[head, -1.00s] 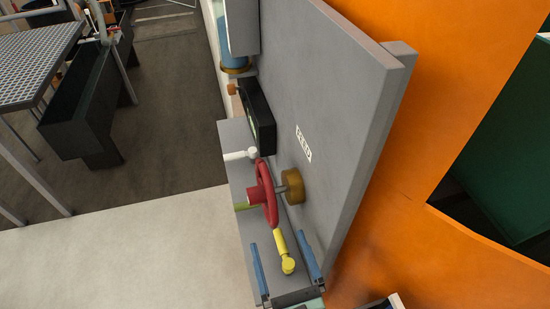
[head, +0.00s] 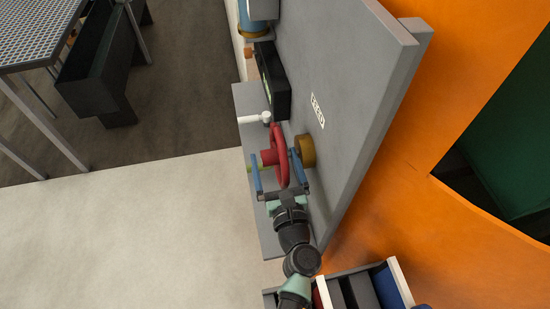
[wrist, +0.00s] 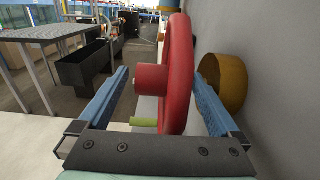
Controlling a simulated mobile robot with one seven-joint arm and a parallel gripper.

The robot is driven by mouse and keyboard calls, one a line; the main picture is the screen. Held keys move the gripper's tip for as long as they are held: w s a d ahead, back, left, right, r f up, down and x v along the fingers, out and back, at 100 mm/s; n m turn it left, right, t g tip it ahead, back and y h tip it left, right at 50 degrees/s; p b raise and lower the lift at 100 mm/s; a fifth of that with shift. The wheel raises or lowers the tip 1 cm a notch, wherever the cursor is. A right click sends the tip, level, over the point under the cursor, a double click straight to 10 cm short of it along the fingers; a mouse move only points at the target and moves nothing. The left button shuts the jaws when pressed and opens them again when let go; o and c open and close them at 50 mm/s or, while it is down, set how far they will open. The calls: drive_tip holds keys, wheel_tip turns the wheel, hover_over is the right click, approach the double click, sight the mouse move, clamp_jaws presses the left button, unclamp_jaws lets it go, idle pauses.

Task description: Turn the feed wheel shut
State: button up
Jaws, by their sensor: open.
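The red feed wheel (head: 282,150) stands edge-on beside a grey panel, in front of a brass-coloured round collar (head: 306,151). It also shows large in the wrist view (wrist: 182,65), with its red hub (wrist: 150,80) on the left. My gripper (head: 275,154) is open, one blue finger on each side of the wheel. In the wrist view my gripper (wrist: 160,80) has the hub and rim between its fingers, with visible gaps. A white handle (head: 252,119) lies beyond the wheel, and a yellow-green peg (wrist: 143,122) shows below the hub. I cannot tell whether the fingers touch anything.
The grey panel (head: 345,80) with a FEED label (head: 317,110) rises close on the right. A black box (head: 272,82) is mounted beyond the wheel. A bin (head: 350,290) with compartments stands at the bottom. The pale floor (head: 120,230) at left is clear.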

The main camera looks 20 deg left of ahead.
clamp_jaws()
idle(0.6)
